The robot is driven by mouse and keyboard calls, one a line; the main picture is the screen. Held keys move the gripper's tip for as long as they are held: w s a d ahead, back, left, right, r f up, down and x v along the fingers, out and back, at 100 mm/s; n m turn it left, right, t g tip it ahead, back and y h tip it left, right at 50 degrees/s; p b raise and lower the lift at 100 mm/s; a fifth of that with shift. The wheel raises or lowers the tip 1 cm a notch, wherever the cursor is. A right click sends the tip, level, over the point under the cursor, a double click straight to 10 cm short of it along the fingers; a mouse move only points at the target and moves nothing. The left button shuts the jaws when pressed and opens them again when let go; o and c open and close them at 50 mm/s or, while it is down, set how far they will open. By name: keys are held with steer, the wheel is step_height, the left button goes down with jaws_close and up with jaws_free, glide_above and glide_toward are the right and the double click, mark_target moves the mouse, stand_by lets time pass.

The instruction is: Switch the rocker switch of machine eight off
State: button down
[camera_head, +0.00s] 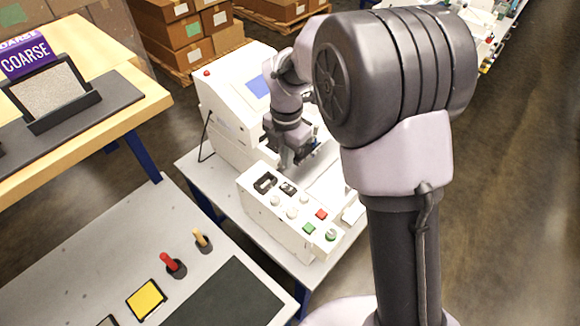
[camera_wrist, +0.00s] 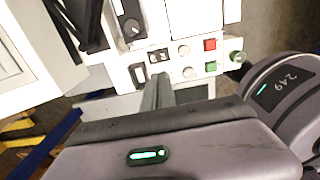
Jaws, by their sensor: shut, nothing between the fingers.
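A white control box (camera_head: 290,215) stands on the grey table in front of a white machine (camera_head: 235,110). Its top panel carries a black-framed rocker-like part (camera_head: 265,182), which also shows in the wrist view (camera_wrist: 138,73). Beside it is a small black part with white marks (camera_head: 288,188), seen too in the wrist view (camera_wrist: 158,56). I cannot tell the rocker's position or read a machine number. My gripper (camera_head: 296,158) is over the back edge of the box. In the wrist view its fingers (camera_wrist: 160,78) are together and empty, pointing at the panel near these two parts.
The panel also has pale knobs (camera_head: 291,213), a red button (camera_head: 321,214), a green button (camera_head: 309,229) and a round green knob (camera_head: 331,235). A grey bench with a red lever (camera_head: 170,263) and a yellow pad (camera_head: 146,299) lies at the front left. Cardboard boxes (camera_head: 185,32) stand behind.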

step_height(320, 180, up, 3)
steer(key=shift+d+f, duration=0.15)
steer(key=shift+d, duration=0.1)
